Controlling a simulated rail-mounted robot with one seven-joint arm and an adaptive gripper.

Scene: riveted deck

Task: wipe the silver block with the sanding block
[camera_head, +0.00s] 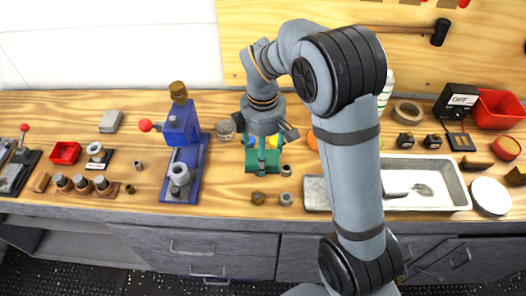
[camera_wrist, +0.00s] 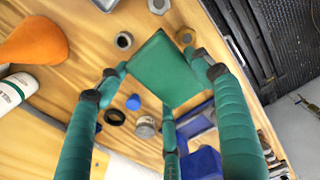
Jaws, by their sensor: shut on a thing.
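My gripper (camera_head: 262,170) is over the middle of the bench, fingers pointing down. In the wrist view its fingers (camera_wrist: 150,78) are shut on a green rectangular block, which I take as the sanding block (camera_wrist: 168,72). The green block also shows under the gripper in the head view (camera_head: 258,168), partly hidden by the fingers; its gap to the bench is unclear. A flat grey block, likely the silver block (camera_head: 316,194), lies right of the gripper, beside the tray and partly hidden by my arm. Its edge shows at the wrist view's top (camera_wrist: 104,3). The two blocks are apart.
Metal nuts (camera_head: 286,199) lie between the gripper and the grey block. A blue press (camera_head: 182,125) stands left. A metal tray (camera_head: 456,190) lies right, behind my arm link. An orange cone (camera_wrist: 35,42) and a white bottle (camera_wrist: 14,90) stand near.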

